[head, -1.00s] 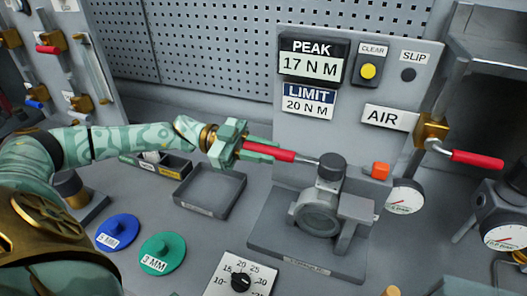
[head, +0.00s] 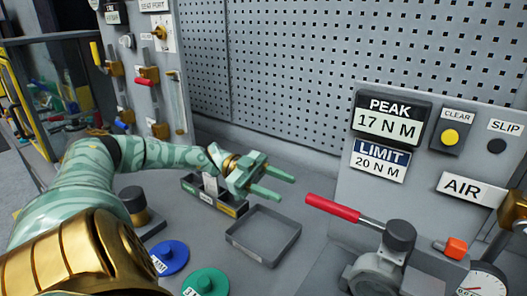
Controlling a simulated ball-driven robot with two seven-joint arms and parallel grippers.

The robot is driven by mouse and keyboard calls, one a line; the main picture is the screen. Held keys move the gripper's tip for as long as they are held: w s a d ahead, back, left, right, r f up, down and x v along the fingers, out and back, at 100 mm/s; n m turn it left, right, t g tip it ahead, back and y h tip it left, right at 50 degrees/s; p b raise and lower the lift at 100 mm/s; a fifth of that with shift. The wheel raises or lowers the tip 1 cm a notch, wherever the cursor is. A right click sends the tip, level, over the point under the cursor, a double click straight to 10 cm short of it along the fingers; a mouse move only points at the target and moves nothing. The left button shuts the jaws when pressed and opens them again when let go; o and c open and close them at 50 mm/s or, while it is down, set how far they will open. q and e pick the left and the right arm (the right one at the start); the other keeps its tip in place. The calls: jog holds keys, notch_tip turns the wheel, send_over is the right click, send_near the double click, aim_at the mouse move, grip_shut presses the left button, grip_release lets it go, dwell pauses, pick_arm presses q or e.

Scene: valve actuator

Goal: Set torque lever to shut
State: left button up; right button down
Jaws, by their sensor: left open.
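The torque lever has a red grip (head: 332,208) on a thin metal rod. The rod joins the dark cap (head: 400,235) on top of the grey valve body (head: 382,272) at lower right. The lever points to the left and slightly up in the picture. My left gripper (head: 279,184) is open and empty, with its two green fingers pointing right toward the grip's end. A small gap separates the fingertips from the red grip. My right gripper is not in view.
A panel behind the valve reads PEAK 17 N M (head: 388,121) and LIMIT 20 N M (head: 380,160). An empty grey tray (head: 263,235) lies below my left gripper. Blue (head: 171,257) and green (head: 205,282) discs lie on the bench. A pegboard stands behind.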

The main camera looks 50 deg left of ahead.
pick_arm(q)
jog(key=v, duration=0.4)
jog(key=shift+a, duration=0.15)
jog(key=shift+s+f, duration=0.1)
dwell(0.3)
